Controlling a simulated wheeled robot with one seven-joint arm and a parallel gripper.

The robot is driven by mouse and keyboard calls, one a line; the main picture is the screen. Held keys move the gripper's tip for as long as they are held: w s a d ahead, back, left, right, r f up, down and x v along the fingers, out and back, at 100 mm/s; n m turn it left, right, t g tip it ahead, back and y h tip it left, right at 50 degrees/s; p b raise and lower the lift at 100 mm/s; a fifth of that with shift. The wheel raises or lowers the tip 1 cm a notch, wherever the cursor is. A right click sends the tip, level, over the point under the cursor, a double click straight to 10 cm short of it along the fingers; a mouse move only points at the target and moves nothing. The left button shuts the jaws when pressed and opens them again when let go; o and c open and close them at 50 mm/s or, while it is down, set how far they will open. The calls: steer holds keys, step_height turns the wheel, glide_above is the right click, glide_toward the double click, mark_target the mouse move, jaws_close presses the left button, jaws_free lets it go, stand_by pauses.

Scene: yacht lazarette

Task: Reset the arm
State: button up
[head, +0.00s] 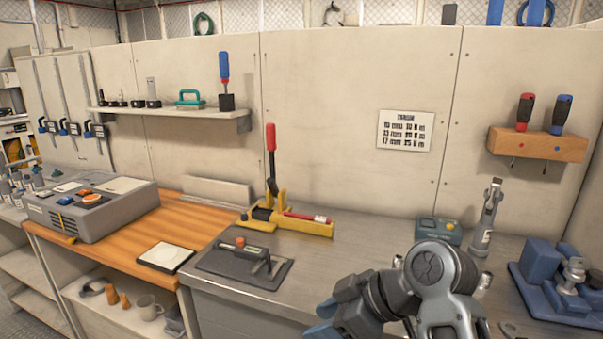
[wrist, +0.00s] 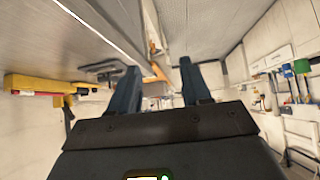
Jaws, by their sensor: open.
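My arm (head: 435,275) rises at the lower right of the head view, in front of the metal bench. It is folded, with its grey joint uppermost. My gripper (head: 323,318) points left at the bottom edge of that view, partly cut off, near the bench's front. In the wrist view my gripper (wrist: 160,88) shows two dark blue fingers spread apart with nothing between them. The wrist picture is rolled over, with the bench surface along the top.
The metal bench (head: 335,258) holds a yellow lever tool (head: 300,221), a dark plate with a handle (head: 240,265), a green box (head: 438,232) and a blue vise-like device (head: 555,285). A grey console (head: 95,213) stands on the wooden top. The bench's middle has free room.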

steer(key=s+d+f+m+t+h, duration=0.45)
steer(key=s+d+f+m, duration=0.25)
steer(key=s+d+f, duration=0.6)
steer(key=s+d+f+m+t+h, duration=0.2)
steer(key=s+d+m+t, duration=0.15)
steer(key=s, duration=0.75)
steer(key=s+d+r+m+t+h, duration=0.1)
steer(key=s+r+m+t, duration=0.2)
steer(key=s+r, duration=1.1)
steer(key=s, duration=0.3)
steer(key=shift+s+r+h, duration=0.15)
steer(key=shift+s+h, duration=0.1)
steer(key=shift+h, duration=0.1)
